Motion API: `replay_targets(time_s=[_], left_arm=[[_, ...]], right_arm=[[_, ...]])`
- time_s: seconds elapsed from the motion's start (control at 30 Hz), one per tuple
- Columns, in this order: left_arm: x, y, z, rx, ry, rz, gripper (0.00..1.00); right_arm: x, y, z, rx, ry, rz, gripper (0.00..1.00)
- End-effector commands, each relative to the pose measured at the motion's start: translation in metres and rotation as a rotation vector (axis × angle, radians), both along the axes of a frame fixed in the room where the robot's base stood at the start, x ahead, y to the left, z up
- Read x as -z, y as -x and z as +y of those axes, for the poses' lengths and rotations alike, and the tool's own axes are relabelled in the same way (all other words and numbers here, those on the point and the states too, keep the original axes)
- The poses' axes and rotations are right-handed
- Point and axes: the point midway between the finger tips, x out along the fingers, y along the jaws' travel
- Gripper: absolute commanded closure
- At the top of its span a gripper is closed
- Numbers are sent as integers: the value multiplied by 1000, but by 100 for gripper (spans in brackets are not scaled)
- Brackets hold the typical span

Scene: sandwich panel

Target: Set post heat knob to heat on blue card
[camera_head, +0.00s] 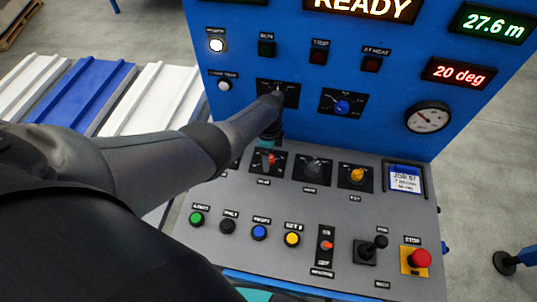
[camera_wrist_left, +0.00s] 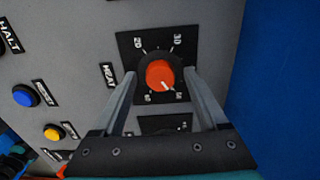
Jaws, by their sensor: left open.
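The red-orange heat knob (camera_head: 267,160) sits on a black dial plate on the sloped desk, mostly behind my left gripper (camera_head: 267,147) in the head view. In the left wrist view the knob (camera_wrist_left: 160,74) is in full view, with a HEAT label beside its plate. A white mark on the knob points to the lower right of that picture; the dial numbers are small. My left gripper (camera_wrist_left: 161,76) is open, with one finger on each side of the knob; contact cannot be told. The blue-framed card (camera_head: 405,178) lies at the desk's right; its small lines are unreadable.
A black knob (camera_head: 312,165) and a yellow key knob (camera_head: 356,175) stand right of the heat knob. Several push buttons, a joystick (camera_head: 373,247) and a red stop button (camera_head: 419,258) line the front. The upright blue panel (camera_head: 385,140) rises behind.

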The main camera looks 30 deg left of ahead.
Motion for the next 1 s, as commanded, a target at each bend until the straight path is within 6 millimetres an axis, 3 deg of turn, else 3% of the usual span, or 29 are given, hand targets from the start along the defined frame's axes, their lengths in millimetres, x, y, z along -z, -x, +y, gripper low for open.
replay_targets(time_s=[0.27,0.63,1.0], left_arm=[[-18,-1,0,0,0,-2,24],[-82,0,0,1,0,-3,24],[-138,0,0,0,-1,-2,24]], right_arm=[[-14,0,0,0,0,0,50],[-55,0,0,0,0,0,50],[-74,0,0,1,0,0,50]])
